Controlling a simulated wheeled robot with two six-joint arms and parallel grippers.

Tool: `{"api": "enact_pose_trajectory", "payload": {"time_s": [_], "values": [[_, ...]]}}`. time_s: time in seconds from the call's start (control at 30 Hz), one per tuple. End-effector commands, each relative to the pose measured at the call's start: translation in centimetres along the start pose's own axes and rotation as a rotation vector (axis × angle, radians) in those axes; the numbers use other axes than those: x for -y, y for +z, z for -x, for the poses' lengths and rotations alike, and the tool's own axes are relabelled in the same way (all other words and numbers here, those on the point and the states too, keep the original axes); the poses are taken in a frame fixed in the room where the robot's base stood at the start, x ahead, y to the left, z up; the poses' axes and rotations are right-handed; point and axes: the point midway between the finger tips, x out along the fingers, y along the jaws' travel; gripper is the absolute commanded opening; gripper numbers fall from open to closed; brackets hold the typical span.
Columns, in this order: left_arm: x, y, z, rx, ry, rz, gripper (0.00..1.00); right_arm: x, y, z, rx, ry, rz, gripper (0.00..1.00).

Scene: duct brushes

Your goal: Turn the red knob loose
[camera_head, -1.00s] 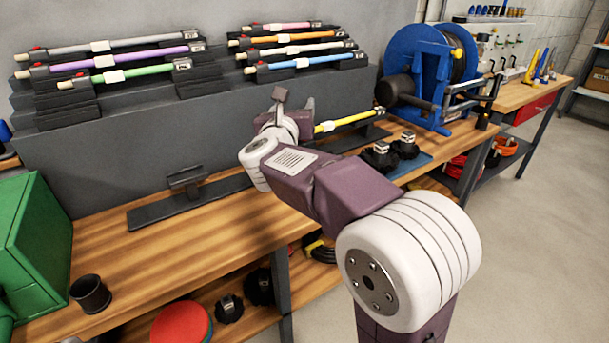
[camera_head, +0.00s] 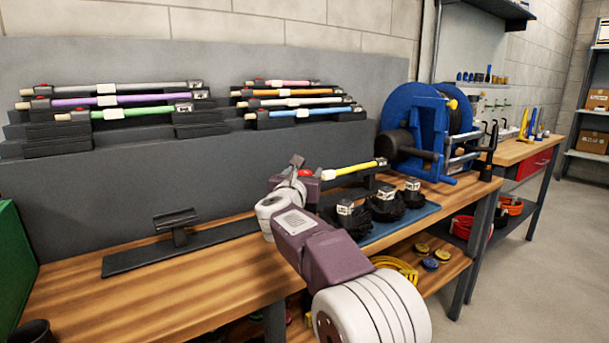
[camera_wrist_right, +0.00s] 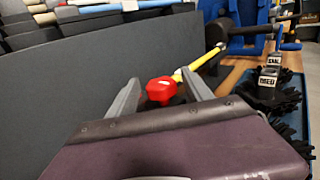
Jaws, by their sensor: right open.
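The red knob (camera_wrist_right: 161,90) shows in the right wrist view between the two fingers of my right gripper (camera_wrist_right: 160,92), which is open. Whether the fingers touch the knob I cannot tell. In the head view a bit of the red knob (camera_head: 305,173) shows at my right gripper (camera_head: 298,168), at the near end of the yellow rod (camera_head: 352,170). The yellow rod (camera_wrist_right: 199,62) runs away behind the knob in the wrist view. It rests on a dark stand on the bench. My left gripper is out of view.
Several black brushes stand on a blue mat (camera_head: 420,212) right of my right arm. A blue reel (camera_head: 420,125) stands behind them. More coloured rods lie on stepped racks (camera_head: 185,130) at the back. An empty dark stand (camera_head: 180,243) is at left; the wooden bench (camera_head: 160,290) before it is clear.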

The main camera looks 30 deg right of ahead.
Motion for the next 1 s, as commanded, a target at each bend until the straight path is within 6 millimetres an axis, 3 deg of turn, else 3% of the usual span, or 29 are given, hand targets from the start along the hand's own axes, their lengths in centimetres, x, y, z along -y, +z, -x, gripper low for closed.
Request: {"api": "enact_pose_trajectory", "payload": {"time_s": [0.33, 0.5, 0.57, 0.77, 1.0], "values": [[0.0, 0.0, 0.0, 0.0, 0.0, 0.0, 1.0, 0.0, 0.0, -0.8, 0.001, 0.001, 0.001, 0.59], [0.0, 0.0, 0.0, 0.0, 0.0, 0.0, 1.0, 0.0, 0.0, -0.8, 0.0, 0.001, 0.001, 0.11], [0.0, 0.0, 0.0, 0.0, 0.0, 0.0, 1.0, 0.0, 0.0, -0.8, 0.0, 0.001, 0.001, 0.0], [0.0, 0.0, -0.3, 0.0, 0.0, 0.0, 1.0, 0.0, -0.1, -0.8, 0.0, 0.014, 0.0, 0.0], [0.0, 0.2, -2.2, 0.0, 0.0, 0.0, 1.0, 0.2, -0.4, -0.9, 0.001, 0.114, -0.002, 0.0]]}}
